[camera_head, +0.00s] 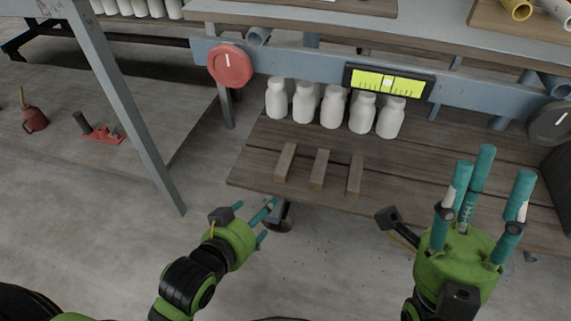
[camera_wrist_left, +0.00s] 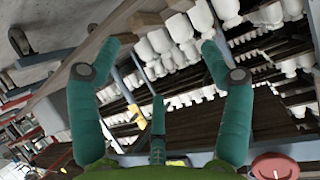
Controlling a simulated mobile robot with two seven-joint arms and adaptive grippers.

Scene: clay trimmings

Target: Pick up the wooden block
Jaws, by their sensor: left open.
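Three wooden blocks lie side by side near the front edge of a low plank shelf: a left block (camera_head: 285,162), a middle block (camera_head: 319,170) and a right block (camera_head: 354,175). I cannot tell which one the task means. My left gripper (camera_head: 260,214) is open and empty, below and left of the blocks, apart from them.
Several white bottles (camera_head: 333,107) stand in a row behind the blocks on the plank shelf (camera_head: 420,170). A red round dial (camera_head: 230,66) and a yellow-green gauge (camera_head: 388,82) hang above. A grey table leg (camera_head: 120,110) stands at the left. Bare floor lies in front.

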